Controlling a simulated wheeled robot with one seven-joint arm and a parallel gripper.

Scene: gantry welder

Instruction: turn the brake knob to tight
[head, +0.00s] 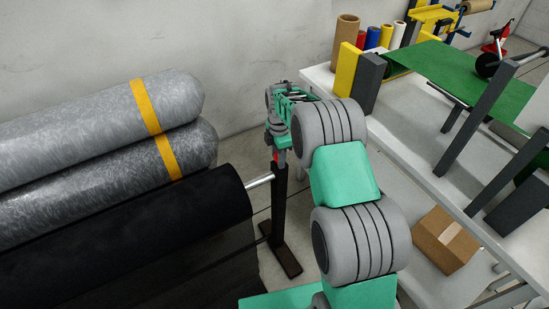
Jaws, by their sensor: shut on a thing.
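The brake knob (280,157) appears as a small red part at the top of a dark upright post, mostly hidden. My gripper (279,149) reaches down over it from above and is shut on it. The fingertips are small and partly covered by the wrist, so the knob's pointer or marks cannot be read. The dark post (279,205) stands on a flat foot on the floor. A silver shaft (260,181) runs from the black roll (120,225) to this post.
Two grey wrapped rolls (100,105) with yellow bands lie behind the black roll. To the right, a white bench (425,160) carries a green belt (455,75), yellow and dark blocks and several upright rolls. A cardboard box (445,240) sits lower down. A wall stands behind.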

